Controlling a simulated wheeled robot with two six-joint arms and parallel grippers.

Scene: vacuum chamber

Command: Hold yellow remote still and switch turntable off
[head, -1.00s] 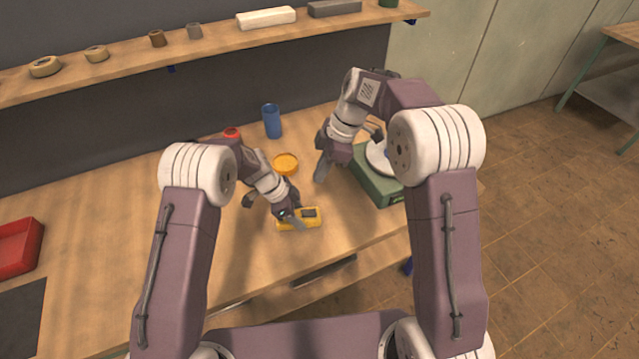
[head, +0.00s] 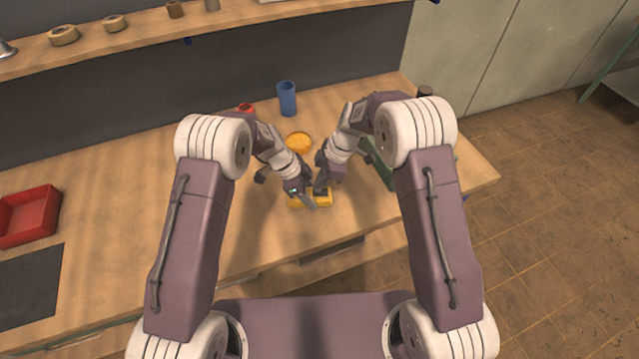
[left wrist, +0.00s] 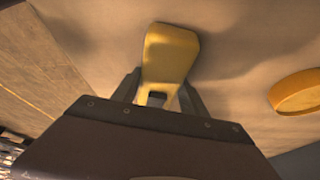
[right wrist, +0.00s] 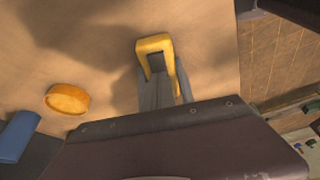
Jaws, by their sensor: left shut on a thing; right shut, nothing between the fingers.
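The yellow remote (head: 325,201) lies on the workbench near its front edge. My left gripper (head: 303,198) is shut on it from the left; the left wrist view shows the remote (left wrist: 170,50) between the fingers (left wrist: 158,92). My right gripper (head: 320,189) is shut and empty, its tips at the remote's dark face. In the right wrist view these tips (right wrist: 164,80) overlap the remote (right wrist: 153,44); I cannot tell whether they touch it. The green turntable (head: 382,174) stands to the right, mostly hidden behind my right arm; its platter cannot be made out.
A round orange-yellow dish (head: 299,142), a blue cup (head: 287,98) and a red item (head: 246,108) stand behind the grippers. A red tray (head: 28,215) and a dark mat (head: 30,285) lie far left. A shelf (head: 150,32) runs along the back. The bench's left middle is clear.

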